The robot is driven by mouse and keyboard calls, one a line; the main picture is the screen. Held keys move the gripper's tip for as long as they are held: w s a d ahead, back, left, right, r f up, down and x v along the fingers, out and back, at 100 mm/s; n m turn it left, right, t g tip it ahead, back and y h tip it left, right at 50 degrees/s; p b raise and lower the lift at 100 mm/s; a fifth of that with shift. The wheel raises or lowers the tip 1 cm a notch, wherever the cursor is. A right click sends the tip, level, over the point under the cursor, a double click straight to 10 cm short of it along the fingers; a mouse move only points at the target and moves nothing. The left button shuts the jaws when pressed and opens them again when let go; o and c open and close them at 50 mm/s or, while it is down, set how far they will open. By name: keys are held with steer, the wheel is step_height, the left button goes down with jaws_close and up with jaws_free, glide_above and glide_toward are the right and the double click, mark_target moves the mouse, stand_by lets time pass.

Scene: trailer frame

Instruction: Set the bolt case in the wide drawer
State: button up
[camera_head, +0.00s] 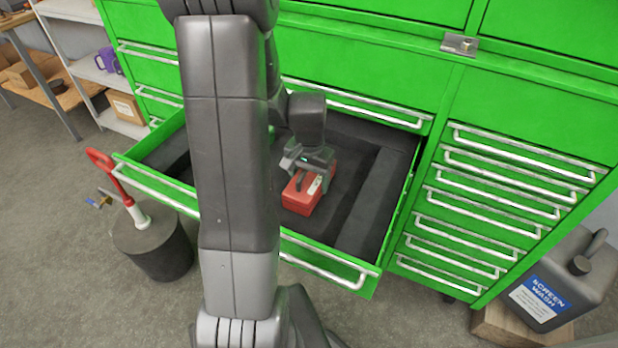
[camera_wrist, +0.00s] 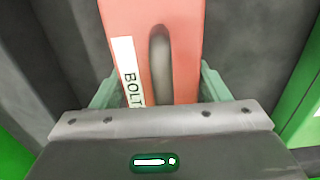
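The bolt case (camera_head: 303,196) is a small red box with a white label, inside the open wide drawer (camera_head: 325,246). In the wrist view the case (camera_wrist: 185,50) shows its "BOLT" label and a dark, long handle or slot along its middle. My gripper (camera_head: 308,180) is over the case from above. Its two greenish fingers (camera_wrist: 158,85) lie along opposite sides of the case and appear to press on it. The case is at or very near the dark drawer floor; I cannot tell whether it touches. Its underside is hidden.
The drawer has dark padded strips along its sides, with bare floor beside the case. Narrow shut drawers (camera_head: 480,210) are at the right. A dark round stool-like block (camera_head: 155,245) stands front left, and a screen wash can (camera_head: 560,285) stands at the right.

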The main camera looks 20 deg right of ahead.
steer(key=o, duration=0.4)
step_height(320, 180, up, 12)
steer(key=shift+r+p, duration=0.15)
steer(key=shift+p, duration=0.4)
